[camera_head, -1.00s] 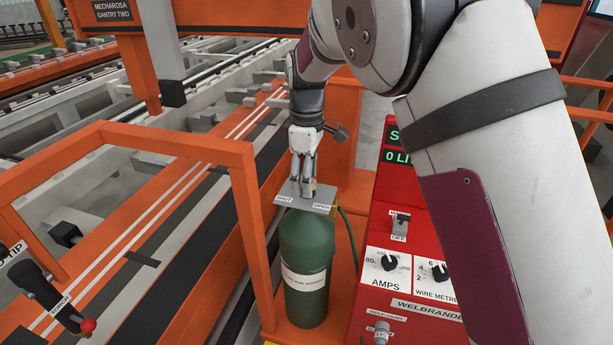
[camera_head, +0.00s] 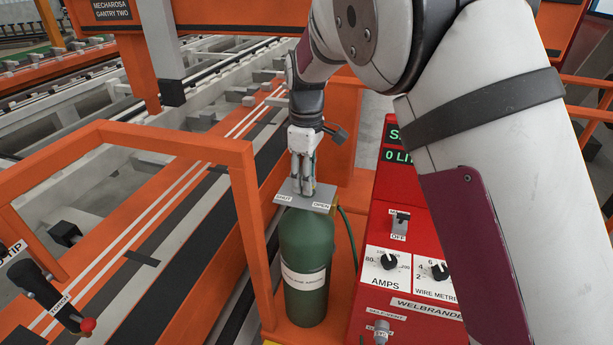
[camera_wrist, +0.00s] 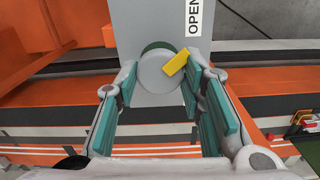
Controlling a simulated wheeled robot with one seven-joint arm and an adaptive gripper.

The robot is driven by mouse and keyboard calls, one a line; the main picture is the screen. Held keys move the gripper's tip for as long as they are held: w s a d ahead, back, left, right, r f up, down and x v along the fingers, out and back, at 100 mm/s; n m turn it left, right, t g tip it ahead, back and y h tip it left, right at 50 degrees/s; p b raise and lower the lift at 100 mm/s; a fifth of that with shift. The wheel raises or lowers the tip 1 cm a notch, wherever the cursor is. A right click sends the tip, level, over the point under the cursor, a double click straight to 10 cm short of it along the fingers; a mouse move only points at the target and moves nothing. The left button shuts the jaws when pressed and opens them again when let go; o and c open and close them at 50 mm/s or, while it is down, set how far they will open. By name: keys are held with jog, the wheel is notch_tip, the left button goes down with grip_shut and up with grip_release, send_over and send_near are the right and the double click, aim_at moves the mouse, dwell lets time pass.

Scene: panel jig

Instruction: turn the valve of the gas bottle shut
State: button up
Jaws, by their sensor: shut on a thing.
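The green gas bottle (camera_head: 306,248) stands upright. A grey plate (camera_head: 318,207) on its top has SHUT at left and OPEN at right. My gripper (camera_head: 304,190) points down over the plate, its fingers hiding the valve in the head view. In the wrist view the valve's round grey knob (camera_wrist: 156,75) sits between my gripper's teal-padded fingers (camera_wrist: 160,82), which are shut on it. A yellow pointer (camera_wrist: 175,64) on the knob points up and right, toward the side with the OPEN label (camera_wrist: 194,17).
A red welder panel (camera_head: 392,205) with dials and a switch stands close to the right of the bottle. An orange frame (camera_head: 245,205) rises close on the left.

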jog(key=m, duration=0.8)
jog(key=shift+m, duration=0.3)
jog(key=m, duration=0.4)
jog(key=shift+m, duration=2.3)
jog(key=o, duration=1.1)
jog(key=shift+o, duration=0.2)
notch_tip(320, 180, up, 12)
jog(key=shift+r, duration=0.1)
